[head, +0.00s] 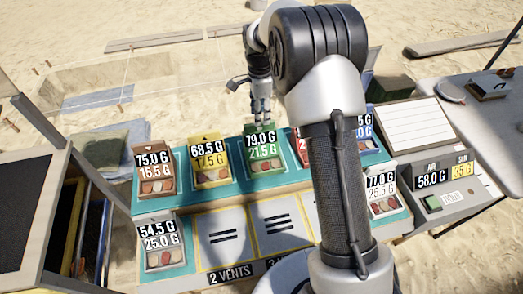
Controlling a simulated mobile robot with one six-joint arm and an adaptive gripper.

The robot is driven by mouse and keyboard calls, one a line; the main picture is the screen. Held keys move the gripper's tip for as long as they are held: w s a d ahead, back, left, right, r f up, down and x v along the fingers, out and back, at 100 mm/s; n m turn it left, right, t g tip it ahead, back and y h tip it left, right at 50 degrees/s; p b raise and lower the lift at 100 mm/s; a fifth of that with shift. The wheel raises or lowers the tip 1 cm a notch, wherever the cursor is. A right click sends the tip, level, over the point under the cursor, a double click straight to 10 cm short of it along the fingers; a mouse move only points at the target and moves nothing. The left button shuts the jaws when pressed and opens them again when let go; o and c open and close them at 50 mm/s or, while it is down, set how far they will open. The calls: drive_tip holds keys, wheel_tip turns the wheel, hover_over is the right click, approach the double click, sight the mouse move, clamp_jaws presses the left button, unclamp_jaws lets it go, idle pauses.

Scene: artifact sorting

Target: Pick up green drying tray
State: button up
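The green drying tray (263,167) stands in the back row on the teal work surface, between the yellow tray and a red one. It bears the labels 79.0 G and 21.5 G and holds several reddish and pale pieces. My gripper (261,121) points down at the upper back edge of the green tray. Its fingertips look close to or against that edge; I cannot tell whether they touch it. The fingers are too small here to show whether they are closed on it.
An orange-brown tray (155,174) and a yellow tray (210,168) stand to the left. My arm partly covers the red and blue trays on the right. White trays (164,257) stand in front, beside vent plates (224,238). A scale panel (440,193) is at right.

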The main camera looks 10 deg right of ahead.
drive_tip(key=shift+w+a+f+b, duration=0.15)
drive_tip(key=shift+f+b, duration=0.45)
drive_tip(key=shift+f, duration=0.95)
drive_tip(key=shift+w+d+f+b, duration=0.1)
drive_tip(key=shift+f+b, duration=0.45)
drive_tip(key=shift+f, duration=1)
drive_tip(key=shift+r, duration=0.1)
drive_tip(key=shift+c, duration=0.2)
clamp_jaws()
